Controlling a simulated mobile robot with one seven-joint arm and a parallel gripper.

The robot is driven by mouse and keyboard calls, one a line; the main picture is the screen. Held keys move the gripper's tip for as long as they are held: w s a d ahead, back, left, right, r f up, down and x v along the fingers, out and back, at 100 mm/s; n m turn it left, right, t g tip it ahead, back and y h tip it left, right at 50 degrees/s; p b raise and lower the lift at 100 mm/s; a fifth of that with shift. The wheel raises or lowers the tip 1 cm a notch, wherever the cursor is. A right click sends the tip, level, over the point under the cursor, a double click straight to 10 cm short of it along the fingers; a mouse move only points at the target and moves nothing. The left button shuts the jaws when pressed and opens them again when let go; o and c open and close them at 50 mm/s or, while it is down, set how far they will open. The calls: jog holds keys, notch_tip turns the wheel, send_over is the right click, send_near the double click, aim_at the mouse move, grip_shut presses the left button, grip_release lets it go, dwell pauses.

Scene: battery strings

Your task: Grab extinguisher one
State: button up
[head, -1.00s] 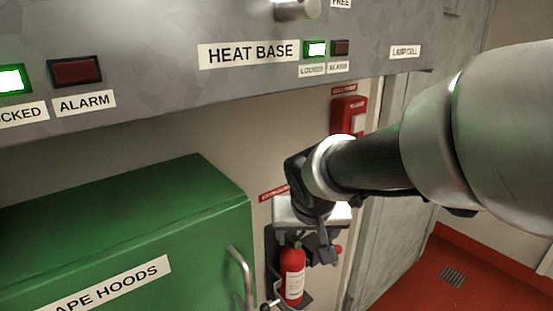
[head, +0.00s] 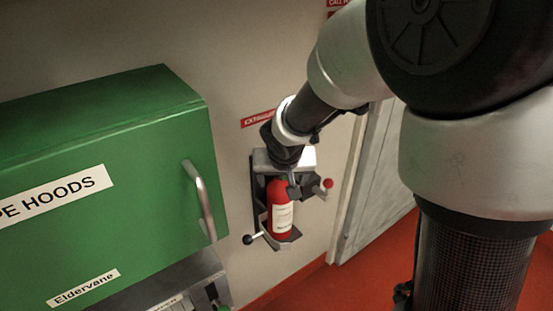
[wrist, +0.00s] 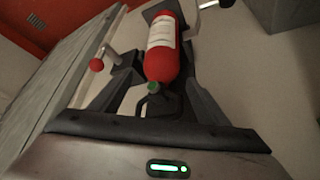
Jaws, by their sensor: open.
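A red extinguisher (head: 281,207) with a white label stands upright in a dark wall bracket (head: 259,203). The sign above it is partly covered, so its number cannot be read. My gripper (head: 299,187) is at the extinguisher's top and hides its head. The wrist view also shows the red extinguisher (wrist: 162,62), with a green part (wrist: 153,87) and dark handle at its near end. In that view my gripper's open fingers (wrist: 157,98) lie on either side of this end. I cannot tell whether they touch it.
A red-knobbed lever (head: 328,183) is right of the bracket, and a black-knobbed lever (head: 248,239) is at its lower left. A green cabinet (head: 110,190) with a metal handle (head: 198,200) stands left. A grey door (head: 372,190) and red floor (head: 345,290) are right.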

aim_at(280, 184)
jog(key=x, duration=0.3)
jog(key=b+x, duration=0.2)
jog(key=x, duration=0.3)
jog(key=shift+a+f, duration=0.15)
jog(key=c, duration=1.6)
jog(key=shift+w+r, duration=0.15)
jog(key=shift+r, duration=0.1)
grip_shut()
